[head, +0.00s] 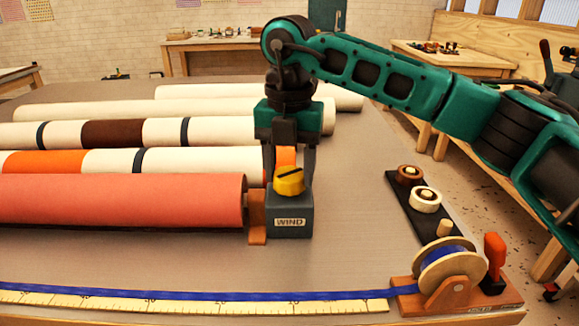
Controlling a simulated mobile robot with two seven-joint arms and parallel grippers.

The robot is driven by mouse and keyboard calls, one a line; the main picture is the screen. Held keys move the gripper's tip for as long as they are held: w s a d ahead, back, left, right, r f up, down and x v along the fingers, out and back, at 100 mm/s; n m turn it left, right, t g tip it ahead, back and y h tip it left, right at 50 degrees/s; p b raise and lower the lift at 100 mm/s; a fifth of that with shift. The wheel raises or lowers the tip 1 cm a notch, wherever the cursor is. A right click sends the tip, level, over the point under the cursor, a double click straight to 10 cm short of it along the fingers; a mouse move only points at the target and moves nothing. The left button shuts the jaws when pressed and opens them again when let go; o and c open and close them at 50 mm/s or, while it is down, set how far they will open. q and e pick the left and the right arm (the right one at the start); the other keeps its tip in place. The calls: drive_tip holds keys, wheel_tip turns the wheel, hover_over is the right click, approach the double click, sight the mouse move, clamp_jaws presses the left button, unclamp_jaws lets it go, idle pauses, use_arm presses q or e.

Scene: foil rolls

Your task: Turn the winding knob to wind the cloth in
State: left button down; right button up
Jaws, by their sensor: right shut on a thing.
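The yellow winding knob (289,181) with a dark slot on top sits on a grey box (291,225) labelled WIND. My right gripper (289,172) reaches down from above with one finger on each side of the knob and is shut on it. Part of the knob is hidden by the fingers. The salmon-coloured cloth roll (120,212) lies left of the box, its end by a small orange-brown bracket (257,217). An orange patch shows between the fingers behind the knob; I cannot tell what it belongs to. My left gripper is not in view.
Several cream rolls (200,107) lie behind, some banded. A dark strip with small rolls (410,200) is at right.

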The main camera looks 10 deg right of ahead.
sight(290, 173)
drive_tip(key=m, duration=0.6)
drive_tip(key=m+b, duration=0.1)
drive_tip(key=m, duration=0.5)
drive_tip(key=shift+r, duration=0.1)
drive_tip(key=shift+m, duration=0.4)
drive_tip(key=o, duration=1)
drive_tip(key=shift+o, duration=0.2)
wheel_tip(290, 173, up, 13)
drive_tip(key=p, duration=0.1)
